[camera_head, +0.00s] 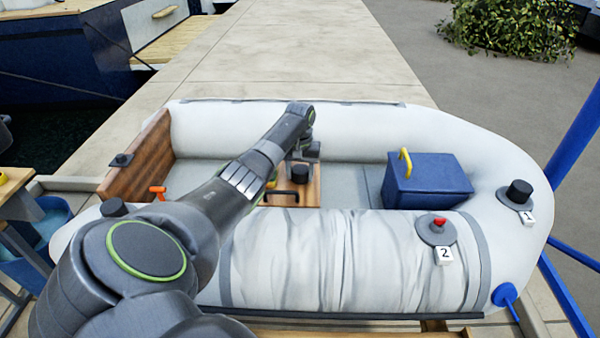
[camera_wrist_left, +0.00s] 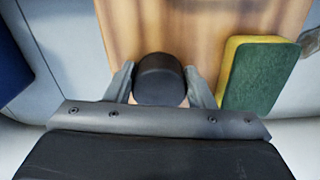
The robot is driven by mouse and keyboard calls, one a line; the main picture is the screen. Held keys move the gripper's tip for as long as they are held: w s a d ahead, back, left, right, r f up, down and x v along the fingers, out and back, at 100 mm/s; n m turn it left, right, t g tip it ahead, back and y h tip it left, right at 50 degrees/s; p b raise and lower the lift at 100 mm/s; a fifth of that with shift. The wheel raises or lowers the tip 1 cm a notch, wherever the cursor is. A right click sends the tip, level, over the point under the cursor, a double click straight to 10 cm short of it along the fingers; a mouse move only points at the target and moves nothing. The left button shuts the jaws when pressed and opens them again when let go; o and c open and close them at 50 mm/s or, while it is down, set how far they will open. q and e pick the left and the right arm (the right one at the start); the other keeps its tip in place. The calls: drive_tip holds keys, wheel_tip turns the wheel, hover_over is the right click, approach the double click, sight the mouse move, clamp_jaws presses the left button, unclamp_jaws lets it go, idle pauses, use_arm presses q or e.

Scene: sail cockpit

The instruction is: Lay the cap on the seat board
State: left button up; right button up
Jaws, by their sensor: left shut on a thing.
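A round black cap (camera_wrist_left: 160,78) sits between the two fingers of my left gripper (camera_wrist_left: 160,86) in the left wrist view. The gripper is shut on it. The wooden seat board (camera_wrist_left: 143,35) lies behind and beneath the cap in that view. In the head view the cap (camera_head: 299,173) shows as a small dark cylinder over the seat board (camera_head: 309,196), inside the dinghy. Whether the cap touches the board or hangs just above it I cannot tell. My left arm partly hides the board in the head view. My right gripper is not in view.
A green and yellow sponge (camera_wrist_left: 262,72) lies beside the cap. A blue box (camera_head: 428,181) with a yellow handle stands to the right in the dinghy. Valve 1 (camera_head: 517,195) has a black cap; valve 2 (camera_head: 437,229) shows a red centre. The tube (camera_head: 340,265) runs along the front.

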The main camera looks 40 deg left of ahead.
sight(300, 170)
use_arm(q)
drive_tip(key=o, duration=0.9)
drive_tip(key=shift+f, duration=0.1)
drive_tip(key=shift+o, duration=0.2)
drive_tip(key=shift+r, duration=0.25)
wheel_tip(300, 170, up, 12)
drive_tip(key=p, duration=0.2)
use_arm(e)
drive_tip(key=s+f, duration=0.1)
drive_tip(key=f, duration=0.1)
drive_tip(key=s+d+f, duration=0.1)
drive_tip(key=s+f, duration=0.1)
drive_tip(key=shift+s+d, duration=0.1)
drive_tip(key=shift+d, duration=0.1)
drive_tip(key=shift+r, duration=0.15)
